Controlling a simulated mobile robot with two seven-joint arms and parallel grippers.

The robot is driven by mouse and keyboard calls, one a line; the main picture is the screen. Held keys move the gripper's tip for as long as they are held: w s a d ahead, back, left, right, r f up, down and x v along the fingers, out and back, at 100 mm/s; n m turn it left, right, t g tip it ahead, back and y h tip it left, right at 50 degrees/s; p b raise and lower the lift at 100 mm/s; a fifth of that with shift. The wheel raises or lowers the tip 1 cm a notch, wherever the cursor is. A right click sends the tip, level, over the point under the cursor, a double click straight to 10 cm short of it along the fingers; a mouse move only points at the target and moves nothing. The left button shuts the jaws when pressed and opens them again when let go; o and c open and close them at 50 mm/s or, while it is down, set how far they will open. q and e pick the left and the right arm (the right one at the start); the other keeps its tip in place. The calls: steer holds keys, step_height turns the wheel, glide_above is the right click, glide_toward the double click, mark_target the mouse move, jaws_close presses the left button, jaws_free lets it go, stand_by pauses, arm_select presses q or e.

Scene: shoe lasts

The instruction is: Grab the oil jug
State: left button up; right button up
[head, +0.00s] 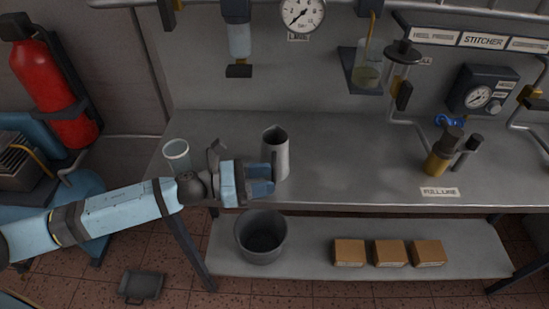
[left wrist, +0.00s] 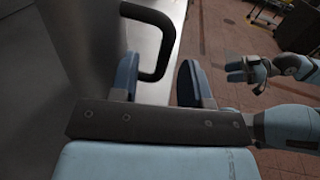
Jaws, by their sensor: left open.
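The oil jug (head: 277,148) is a grey metal jug standing upright on the steel bench (head: 350,150). My left gripper (head: 264,180) is at the jug's near left side, and its fingers cover part of the lower body in the head view. In the left wrist view the jug's grey wall (left wrist: 95,35) fills the upper left, and its black handle (left wrist: 163,45) reaches between the tips of my open left gripper (left wrist: 160,72). The fingers are apart, with gaps beside the handle. My right gripper (left wrist: 243,70) shows small at the right; its jaw state is unclear.
A glass beaker (head: 177,155) stands on the bench left of the jug, close to my left arm. A small amber-based bottle (head: 439,162) stands to the right. A grey bucket (head: 261,238) and cardboard boxes (head: 390,254) are on the lower shelf. The bench's middle is clear.

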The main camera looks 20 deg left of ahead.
arm_select(q)
steer(key=x, duration=0.4)
steer(key=shift+d, duration=0.2)
jaws_close()
steer(key=shift+r+p, duration=0.15)
steer(key=shift+p, duration=0.15)
